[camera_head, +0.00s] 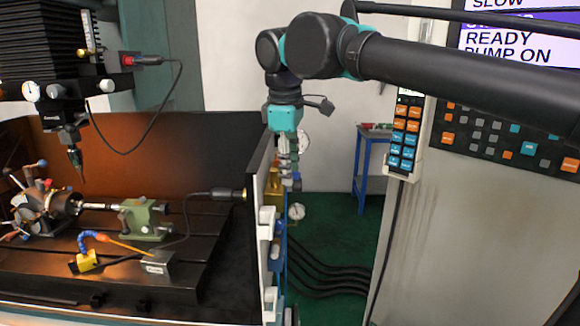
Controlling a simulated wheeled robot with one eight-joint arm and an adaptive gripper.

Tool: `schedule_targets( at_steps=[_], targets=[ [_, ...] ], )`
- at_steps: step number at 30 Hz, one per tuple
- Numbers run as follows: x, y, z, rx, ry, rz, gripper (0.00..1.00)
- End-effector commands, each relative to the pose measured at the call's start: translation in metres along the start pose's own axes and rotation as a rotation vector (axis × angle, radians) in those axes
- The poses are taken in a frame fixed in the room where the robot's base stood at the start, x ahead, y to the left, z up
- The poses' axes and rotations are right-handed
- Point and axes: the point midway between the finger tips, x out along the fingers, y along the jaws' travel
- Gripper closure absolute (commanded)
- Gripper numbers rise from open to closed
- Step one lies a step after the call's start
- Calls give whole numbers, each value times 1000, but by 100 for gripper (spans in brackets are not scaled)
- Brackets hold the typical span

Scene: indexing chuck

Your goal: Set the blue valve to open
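A narrow blue part (282,255), perhaps the blue valve, shows at the right edge of the white upright panel (262,240). The panel is seen nearly edge-on, so its face and the valve's handle position are hidden or too small to tell. My gripper (290,183) hangs down from the teal wrist beside the panel's upper part, above the blue part. Its fingers look small and overlap brass fittings (274,185) behind them. I cannot tell whether they are open or touch anything.
A machine bed (200,222) with a chuck (60,203) and a green tailstock (143,218) fills the left. A round gauge (296,211) and black hoses (330,278) lie right of the panel. A control cabinet (470,230) and button pendant (405,135) stand at right.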

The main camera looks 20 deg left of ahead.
Motion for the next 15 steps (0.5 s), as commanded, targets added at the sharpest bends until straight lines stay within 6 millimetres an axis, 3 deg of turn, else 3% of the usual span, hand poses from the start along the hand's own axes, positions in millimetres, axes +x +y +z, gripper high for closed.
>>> schedule_targets(
  at_steps=[6,15],
  targets=[
    [0,0,0,0,0,0,63],
    [0,0,0,0,0,0,100]
  ],
)
